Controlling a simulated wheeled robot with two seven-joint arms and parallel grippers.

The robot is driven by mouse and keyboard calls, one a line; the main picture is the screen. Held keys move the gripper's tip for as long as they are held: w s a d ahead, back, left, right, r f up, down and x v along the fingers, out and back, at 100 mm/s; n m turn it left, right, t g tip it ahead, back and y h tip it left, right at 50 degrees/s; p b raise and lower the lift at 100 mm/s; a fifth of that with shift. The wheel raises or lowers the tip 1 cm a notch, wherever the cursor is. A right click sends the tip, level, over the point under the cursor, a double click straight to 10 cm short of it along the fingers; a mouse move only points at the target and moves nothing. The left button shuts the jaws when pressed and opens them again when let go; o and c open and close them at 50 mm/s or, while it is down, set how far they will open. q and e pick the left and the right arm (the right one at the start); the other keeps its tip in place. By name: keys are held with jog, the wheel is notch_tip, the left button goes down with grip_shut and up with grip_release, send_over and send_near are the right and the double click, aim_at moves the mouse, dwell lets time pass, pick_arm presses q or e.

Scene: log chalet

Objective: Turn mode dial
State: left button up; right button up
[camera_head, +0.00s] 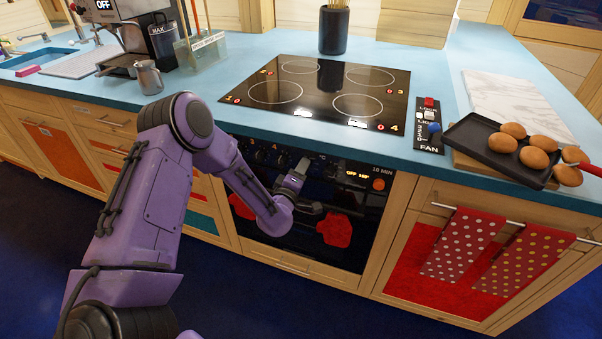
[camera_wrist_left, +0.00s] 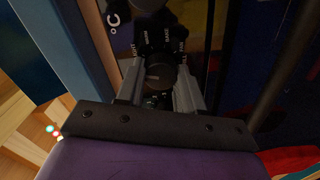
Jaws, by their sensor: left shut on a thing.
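The oven (camera_head: 340,255) is built into the counter front, with a black control panel. My left gripper (camera_head: 301,168) is at the panel, over its middle. In the left wrist view, the mode dial (camera_wrist_left: 160,76), a round black knob with white printed words around it, sits between the two grey fingers of my left gripper (camera_wrist_left: 160,90). The fingers are shut on it. In the head view the gripper hides the dial. Its exact pointer setting is too dark to tell. My right gripper is not in view.
Other black knobs (camera_head: 260,155) sit left of the gripper. The oven display (camera_head: 357,173) glows orange. Red mitts (camera_head: 335,229) hang by the oven handle. The cooktop (camera_head: 330,92) is above. A tray (camera_head: 470,140) with several brown buns is at the right.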

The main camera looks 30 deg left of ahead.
pick_arm(q)
jog(key=shift+n+b, duration=0.5)
jog(key=shift+n, duration=1.2)
jog(key=o, duration=1)
jog(key=shift+o, duration=0.2)
jog(key=shift+s+f, duration=0.1)
jog(key=b+v, duration=0.1)
jog(key=v, duration=0.9)
jog(key=shift+s, duration=0.25)
